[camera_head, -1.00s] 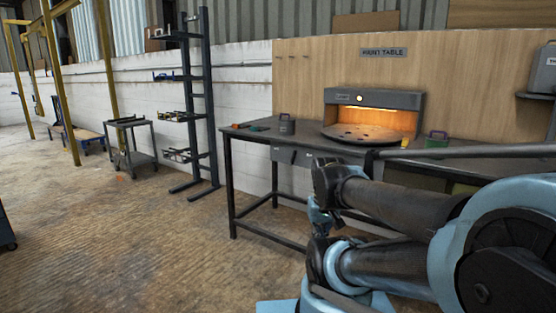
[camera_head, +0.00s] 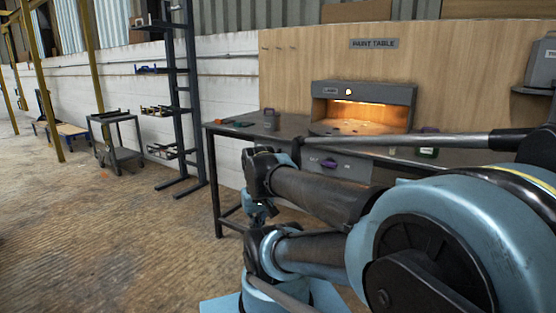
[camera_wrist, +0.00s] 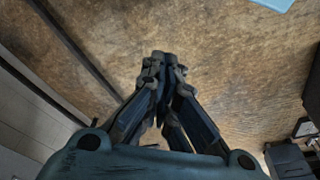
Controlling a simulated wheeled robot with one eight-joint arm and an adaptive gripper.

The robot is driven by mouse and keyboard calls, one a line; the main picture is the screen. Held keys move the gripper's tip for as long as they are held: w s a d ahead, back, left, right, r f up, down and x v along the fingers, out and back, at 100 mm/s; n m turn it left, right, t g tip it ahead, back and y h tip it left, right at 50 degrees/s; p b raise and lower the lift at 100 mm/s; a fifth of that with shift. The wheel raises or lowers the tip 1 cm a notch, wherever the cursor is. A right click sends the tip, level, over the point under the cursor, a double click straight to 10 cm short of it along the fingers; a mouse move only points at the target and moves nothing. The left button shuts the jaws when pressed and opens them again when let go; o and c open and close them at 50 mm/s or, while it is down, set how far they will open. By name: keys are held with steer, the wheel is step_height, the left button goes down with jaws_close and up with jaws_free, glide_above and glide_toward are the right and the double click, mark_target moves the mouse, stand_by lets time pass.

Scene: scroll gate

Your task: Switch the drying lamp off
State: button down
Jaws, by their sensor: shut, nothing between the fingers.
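My gripper (camera_wrist: 163,62) is shut and empty in the wrist view, over bare brown floor. In the head view my folded arm stands in front of the table and hides part of its front; the gripper is hard to make out there.
A trolley (camera_head: 119,141) and a tall rack (camera_head: 174,95) stand left.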

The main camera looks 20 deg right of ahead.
steer(key=w+a+r+m+t+y, duration=0.15)
steer(key=w+r+t, duration=0.25)
steer(key=w+r, duration=0.5)
steer(key=w+a+r+m+t+y, duration=0.1)
steer(key=w+a+r+m+t, duration=0.2)
steer(key=w, duration=1.1)
steer(key=w+a+r+m+t+y, duration=0.1)
steer(key=w+a+r+t, duration=0.1)
steer(key=w+r+t, duration=0.55)
steer(key=w+d+r+m+t+h, duration=0.1)
steer(key=w+d+r+m+h, duration=0.15)
steer(key=w, duration=0.45)
steer(key=w+d+r+m+t+h, duration=0.1)
steer(key=w+d+r+m, duration=0.1)
steer(key=w+r+m, duration=0.3)
steer(key=w+d+f+m+g+h, duration=0.1)
steer(key=w+d+f+m+h, duration=0.25)
steer(key=d+m+h, duration=0.3)
steer(key=w+d+f+m+g+h, duration=0.1)
steer(key=w+d+f+m+h, duration=0.1)
steer(key=w+d+m+h, duration=0.4)
steer(key=s+d+f+m+g+h, duration=0.1)
steer(key=s+d+f+m+g, duration=0.2)
steer(key=f, duration=0.6)
steer(key=s+d+f+m+g+h, duration=0.2)
steer(key=d+f+m+g, duration=0.4)
steer(key=f, duration=0.4)
steer(key=shift+s+m+g, duration=0.45)
steer(key=shift+s+g, duration=0.05)
steer(key=shift+g, duration=0.55)
